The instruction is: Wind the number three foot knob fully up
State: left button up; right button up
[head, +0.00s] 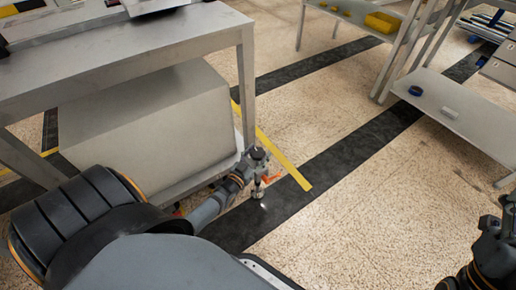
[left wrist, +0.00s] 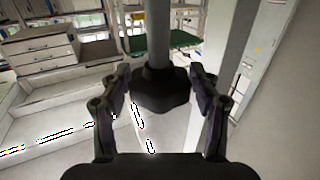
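In the left wrist view a dark, faceted foot knob (left wrist: 162,94) hangs on a grey round stem (left wrist: 158,35). My left gripper (left wrist: 161,74) has one finger on each side of the knob. The fingers stand apart, with narrow gaps seeming to show beside the knob; contact on either side is hard to judge. In the head view my left gripper (head: 258,168) is low at the foot of the near bench leg (head: 246,90). The knob is too small to make out there, and no number is legible.
The bench (head: 130,55) has a large grey block (head: 150,115) beneath it, beside my left arm. A yellow floor line (head: 285,160) and a dark floor strip (head: 330,165) run nearby. Shelving (head: 450,110) stands at the right. Speckled floor between is clear.

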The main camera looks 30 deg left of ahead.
pick_arm(q)
jog(key=shift+o, duration=0.3)
jog(key=s, duration=1.2)
jog(key=shift+d, duration=0.15)
